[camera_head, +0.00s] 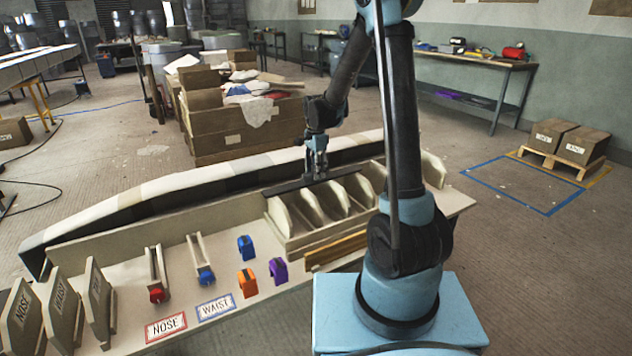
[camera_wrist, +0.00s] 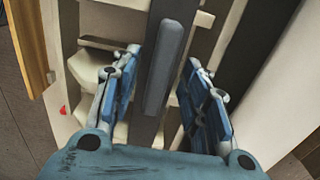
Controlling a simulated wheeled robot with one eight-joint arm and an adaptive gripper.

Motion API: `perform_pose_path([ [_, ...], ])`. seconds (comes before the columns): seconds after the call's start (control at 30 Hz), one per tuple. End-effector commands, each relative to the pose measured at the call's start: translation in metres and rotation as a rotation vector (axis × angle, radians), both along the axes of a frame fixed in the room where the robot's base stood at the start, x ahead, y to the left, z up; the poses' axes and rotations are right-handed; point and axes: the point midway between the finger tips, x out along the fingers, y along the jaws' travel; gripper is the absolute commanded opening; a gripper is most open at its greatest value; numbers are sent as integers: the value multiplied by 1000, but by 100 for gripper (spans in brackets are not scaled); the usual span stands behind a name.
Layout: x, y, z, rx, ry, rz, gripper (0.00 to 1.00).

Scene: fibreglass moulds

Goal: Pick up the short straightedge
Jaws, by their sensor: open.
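A narrow dark grey bar, which looks like the short straightedge (camera_head: 286,187), lies along the back of the row of pale ribs (camera_head: 310,205) on the bench. In the wrist view the grey bar (camera_wrist: 165,65) runs lengthwise between my two blue fingers. My gripper (camera_head: 317,177) points down over the bar in the head view. In the wrist view my gripper (camera_wrist: 163,62) is open, with a finger on each side of the bar and visible gaps. I cannot tell how far the fingertips are above it.
A wooden bar (camera_head: 336,250) lies in front of the ribs. Blue (camera_head: 246,248), orange (camera_head: 247,282) and purple (camera_head: 278,271) blocks stand left of it, near the NOSE (camera_head: 166,326) and WAIST (camera_head: 216,307) labels. A long mould (camera_head: 150,192) runs behind the bench.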

Motion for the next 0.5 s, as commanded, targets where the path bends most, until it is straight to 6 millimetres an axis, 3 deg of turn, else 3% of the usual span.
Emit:
perform_pose_path([
  [0.13, 0, 0, -12, 0, 0, 0, 42],
  [0.4, 0, 0, -14, 0, 0, -1, 42],
  [0.43, 0, 0, -14, 0, 0, -1, 39],
  [0.5, 0, 0, -14, 0, 0, -1, 24],
])
